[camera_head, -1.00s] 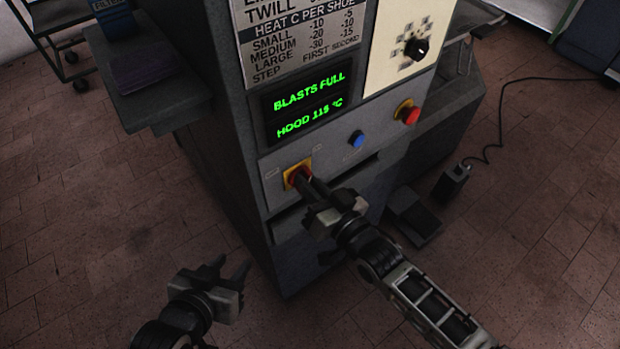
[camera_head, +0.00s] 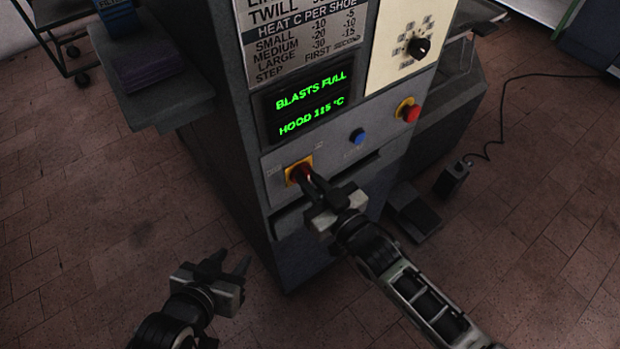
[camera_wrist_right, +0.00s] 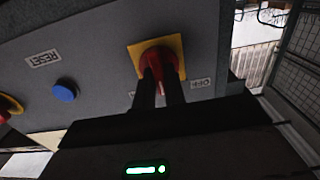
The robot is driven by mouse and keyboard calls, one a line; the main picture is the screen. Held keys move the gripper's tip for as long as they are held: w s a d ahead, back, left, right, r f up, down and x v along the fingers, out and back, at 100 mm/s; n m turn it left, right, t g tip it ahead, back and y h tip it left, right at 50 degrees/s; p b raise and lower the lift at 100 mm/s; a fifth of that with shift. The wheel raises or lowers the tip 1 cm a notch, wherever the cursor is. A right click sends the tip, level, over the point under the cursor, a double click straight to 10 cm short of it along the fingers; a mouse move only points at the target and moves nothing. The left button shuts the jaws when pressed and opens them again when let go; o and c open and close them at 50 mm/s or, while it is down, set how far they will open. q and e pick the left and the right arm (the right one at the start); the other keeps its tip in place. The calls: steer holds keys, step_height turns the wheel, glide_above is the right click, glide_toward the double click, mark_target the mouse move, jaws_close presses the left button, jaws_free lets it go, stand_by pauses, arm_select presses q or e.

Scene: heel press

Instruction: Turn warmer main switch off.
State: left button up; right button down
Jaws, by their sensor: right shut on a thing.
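The warmer main switch is a red rotary knob on a yellow square plate (camera_head: 291,177) on the front of the grey machine. My right gripper (camera_head: 313,183) reaches it from below right, its fingers shut on the red knob. In the right wrist view the red knob (camera_wrist_right: 158,64) sits between the two dark fingers (camera_wrist_right: 160,90), and an OFF label (camera_wrist_right: 200,84) shows right of them. The display (camera_head: 310,103) reads BLASTS FULL and HOOD 115 °C in green. My left gripper (camera_head: 228,275) is open and empty, low and away from the machine.
A blue button (camera_head: 357,137) and a red button on a yellow base (camera_head: 410,111) sit right of the switch. A black selector knob (camera_head: 419,47) is above. A pedal (camera_head: 414,212) and a small box with a cable (camera_head: 452,180) lie on the floor.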

steer(key=c, duration=1.5)
jaws_free()
steer(key=shift+o, duration=0.2)
steer(key=v, duration=1.6)
